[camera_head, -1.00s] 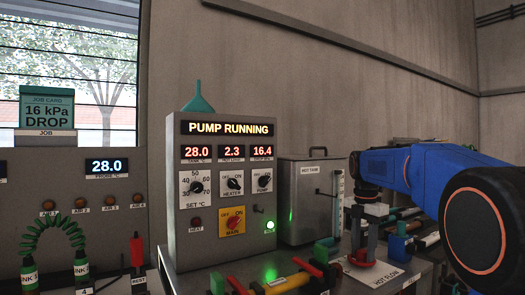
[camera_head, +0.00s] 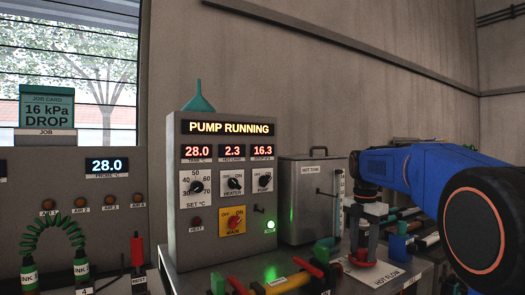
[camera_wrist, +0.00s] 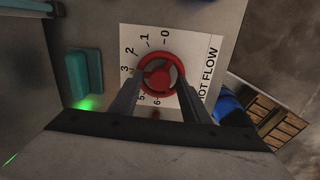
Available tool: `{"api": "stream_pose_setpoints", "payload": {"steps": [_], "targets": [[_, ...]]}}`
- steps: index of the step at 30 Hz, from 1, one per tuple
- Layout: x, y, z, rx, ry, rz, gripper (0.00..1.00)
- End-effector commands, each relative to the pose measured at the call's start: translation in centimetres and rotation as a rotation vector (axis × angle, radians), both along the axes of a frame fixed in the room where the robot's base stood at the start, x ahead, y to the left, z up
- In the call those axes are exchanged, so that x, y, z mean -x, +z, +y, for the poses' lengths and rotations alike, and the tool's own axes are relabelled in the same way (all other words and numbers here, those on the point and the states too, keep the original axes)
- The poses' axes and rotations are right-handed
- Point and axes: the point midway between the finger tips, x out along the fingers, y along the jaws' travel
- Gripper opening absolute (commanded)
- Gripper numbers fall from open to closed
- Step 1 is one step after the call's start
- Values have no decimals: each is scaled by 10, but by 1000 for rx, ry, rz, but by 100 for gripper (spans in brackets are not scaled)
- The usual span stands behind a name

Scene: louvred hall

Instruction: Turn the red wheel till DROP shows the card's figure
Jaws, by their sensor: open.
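The red wheel (camera_wrist: 160,75) sits on a white HOT FLOW plate (camera_wrist: 205,65) with a scale from 0 to 6. My gripper (camera_wrist: 160,85) has its two fingers apart, one at each side of the wheel's near half; I cannot tell if they touch it. In the head view my gripper (camera_head: 364,240) points down over the HOT FLOW plate (camera_head: 374,274), and the wheel is mostly hidden. The job card (camera_head: 47,108) reads 16 kPa DROP. The right-hand display (camera_head: 262,151), whose small label is hard to read, shows 16.3.
The control panel (camera_head: 222,230) reads PUMP RUNNING, with 28.0 and 2.3 on its other displays. A hot tank (camera_head: 308,200) stands behind my gripper. Red and yellow valve handles (camera_head: 285,284) lie in front. A teal block (camera_wrist: 84,72) stands left of the plate.

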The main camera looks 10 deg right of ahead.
Motion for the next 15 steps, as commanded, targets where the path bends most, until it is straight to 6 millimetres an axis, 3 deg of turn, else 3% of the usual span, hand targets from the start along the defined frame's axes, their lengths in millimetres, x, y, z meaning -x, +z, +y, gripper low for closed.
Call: {"api": "stream_pose_setpoints", "payload": {"steps": [1,2,15], "targets": [[2,-21,1,-15,0,42,56],[2,-20,1,-15,0,42,56],[3,22,1,-11,-1,37,56]]}}
